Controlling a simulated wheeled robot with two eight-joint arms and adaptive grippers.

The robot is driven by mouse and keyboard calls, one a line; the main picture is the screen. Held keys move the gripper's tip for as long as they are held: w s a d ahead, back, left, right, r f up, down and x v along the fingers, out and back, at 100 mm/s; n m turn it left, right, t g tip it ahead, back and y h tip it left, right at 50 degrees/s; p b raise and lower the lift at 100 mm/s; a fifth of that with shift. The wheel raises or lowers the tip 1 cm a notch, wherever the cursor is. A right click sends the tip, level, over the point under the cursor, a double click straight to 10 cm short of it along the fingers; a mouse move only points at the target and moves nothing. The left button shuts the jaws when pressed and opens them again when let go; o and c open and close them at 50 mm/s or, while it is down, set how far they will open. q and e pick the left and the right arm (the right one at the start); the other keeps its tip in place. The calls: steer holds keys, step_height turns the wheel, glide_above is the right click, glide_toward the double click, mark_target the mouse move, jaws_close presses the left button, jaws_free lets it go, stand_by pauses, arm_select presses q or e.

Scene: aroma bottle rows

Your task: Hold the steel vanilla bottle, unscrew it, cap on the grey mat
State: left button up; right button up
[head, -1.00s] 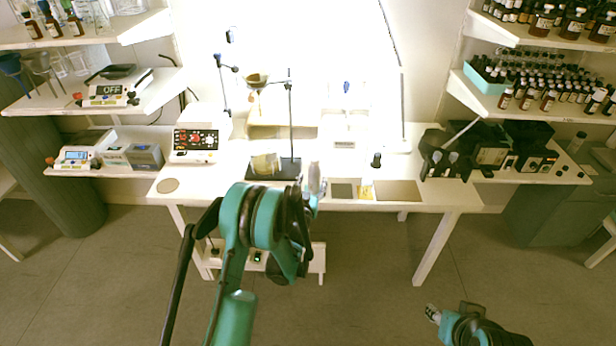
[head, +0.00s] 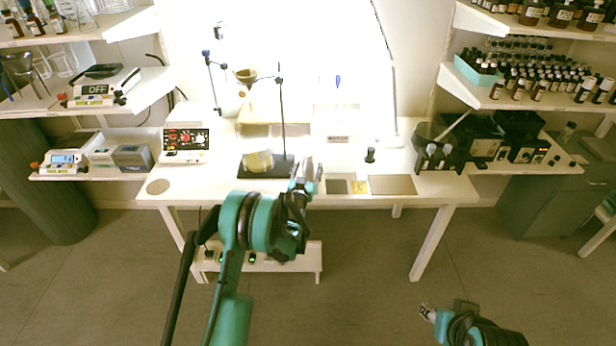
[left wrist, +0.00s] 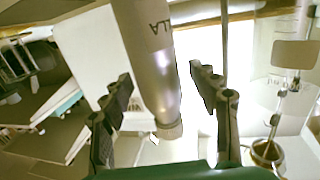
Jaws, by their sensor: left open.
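The steel vanilla bottle (left wrist: 150,55) fills the upper middle of the left wrist view. Its ridged cap (left wrist: 168,130) is at the lower end in that picture, and part of the label lettering shows. My left gripper (left wrist: 165,100) is open, with one black finger on each side of the bottle and gaps between. In the head view my left gripper (head: 305,172) is at the table's front, largely covering the bottle. A small grey mat (head: 337,187) lies right of it on the table. My right gripper (head: 428,313) is low at the right, away from the table; its jaw opening is unclear.
The white table (head: 230,188) also bears a yellow square (head: 359,187), a larger brownish-grey plate (head: 392,185), a small dark bottle (head: 370,155) and a stand with a dark base (head: 265,168). Instruments flank it, and shelves of bottles are at the right.

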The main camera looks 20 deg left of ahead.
mark_target(308, 154)
arm_select(q)
jaws_close()
steer(key=shift+r, duration=0.15)
step_height(308, 154, up, 10)
steer(key=p, duration=0.4)
steer(key=c, duration=0.7)
jaws_free()
jaws_close()
